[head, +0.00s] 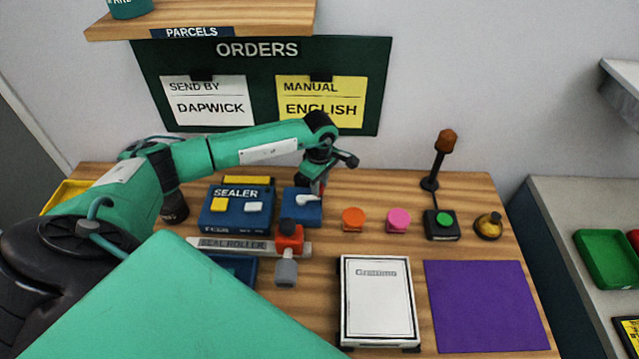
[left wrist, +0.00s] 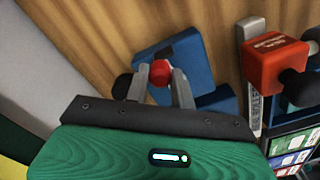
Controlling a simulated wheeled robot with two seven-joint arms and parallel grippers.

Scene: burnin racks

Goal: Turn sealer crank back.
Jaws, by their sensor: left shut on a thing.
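The blue sealer (head: 236,208) stands at the back left of the table, with a yellow and a white button on its front. A smaller blue crank block (head: 300,212) is beside it on the right, with a white lever on top. My left gripper (head: 318,185) is over this block. In the left wrist view the fingers of my left gripper (left wrist: 160,90) are shut on the red crank knob (left wrist: 160,72), with the blue block (left wrist: 200,65) behind it. In the head view the gripper hides the knob. My right gripper is not in view.
A red seal roller (head: 289,238) with a grey handle lies on its strip (head: 232,245) in front of the crank block. Orange (head: 353,219) and pink (head: 398,220) pucks, a green button (head: 443,220) and a bell (head: 488,226) stand right.

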